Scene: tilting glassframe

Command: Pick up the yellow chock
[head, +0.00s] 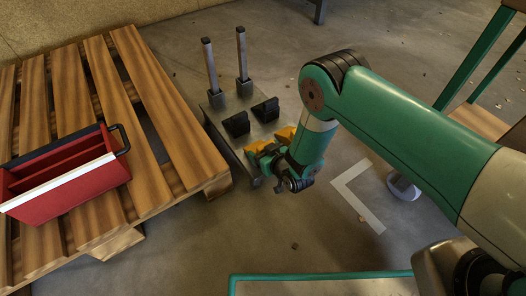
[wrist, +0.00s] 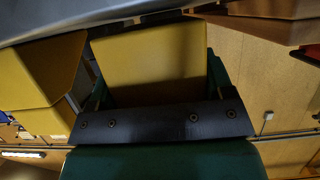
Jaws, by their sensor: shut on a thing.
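A yellow chock (head: 258,147) is at my gripper (head: 266,162), beside the near right edge of a grey metal stand. My gripper is shut on it; the fingertips are partly hidden by the wrist and the chock. A second yellow piece (head: 285,133) shows just behind, partly covered by my arm. In the wrist view a yellow block (wrist: 150,65) fills the middle, right beyond a dark bar with screws. Another yellow piece (wrist: 40,70) is at the left. I cannot tell whether the held chock still touches the stand.
The grey stand (head: 218,115) carries two upright posts and two black blocks (head: 266,110). A wooden pallet (head: 165,130) with a red toolbox (head: 65,185) lies to the left. A white corner mark (head: 350,190) is on the floor at right. The floor in front is largely clear.

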